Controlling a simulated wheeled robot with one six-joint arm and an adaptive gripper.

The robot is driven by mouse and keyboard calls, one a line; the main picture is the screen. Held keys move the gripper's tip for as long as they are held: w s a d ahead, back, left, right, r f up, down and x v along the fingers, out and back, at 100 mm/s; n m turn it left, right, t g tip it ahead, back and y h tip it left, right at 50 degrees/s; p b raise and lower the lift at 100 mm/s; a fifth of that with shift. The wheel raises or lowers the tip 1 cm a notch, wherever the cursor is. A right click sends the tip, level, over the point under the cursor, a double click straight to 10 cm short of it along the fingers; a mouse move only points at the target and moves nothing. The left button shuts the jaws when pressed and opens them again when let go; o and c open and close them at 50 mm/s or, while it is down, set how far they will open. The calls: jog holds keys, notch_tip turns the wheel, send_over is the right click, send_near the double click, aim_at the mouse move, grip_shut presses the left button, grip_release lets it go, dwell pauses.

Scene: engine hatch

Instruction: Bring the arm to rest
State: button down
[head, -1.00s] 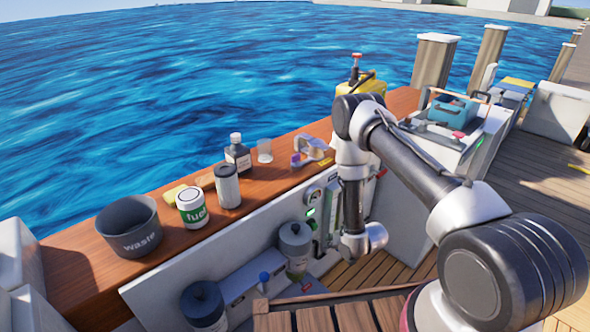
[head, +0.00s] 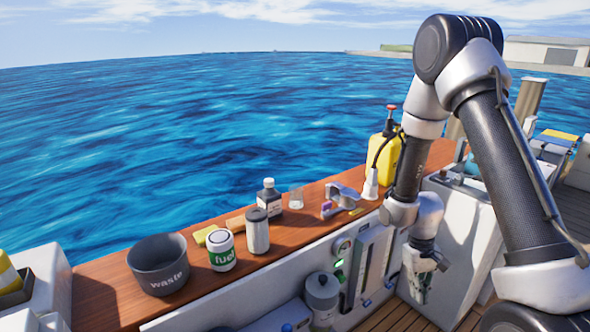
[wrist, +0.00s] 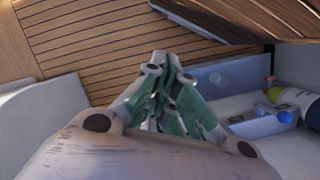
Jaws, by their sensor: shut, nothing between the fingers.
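My arm is folded upward on the right of the head view, with its elbow high over the water and its wrist hanging down in front of the wooden ledge. My gripper (head: 420,285) points down beside the white panel under the ledge. In the wrist view my gripper (wrist: 168,62) has its fingertips together with nothing between them. It is over the deck and apart from the things around it.
A grey filter canister (head: 322,295) is below. Plank deck (wrist: 85,50) lies under my gripper.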

jog(key=s+d+r+t, duration=0.1)
jog(key=s+r, duration=0.3)
jog(key=r, duration=0.8)
jog(key=s+d+r+m+t, duration=0.1)
jog(key=s+r+t, duration=0.2)
jog(key=r, duration=1)
jog(key=s+d+r+t, duration=0.1)
jog(key=s+r+t, duration=0.2)
jog(key=s+r, duration=0.4)
notch_tip(320, 180, up, 6)
jog(key=shift+s+f+y, duration=0.15)
jog(key=shift+f+y, duration=0.1)
jog(key=shift+y, duration=0.15)
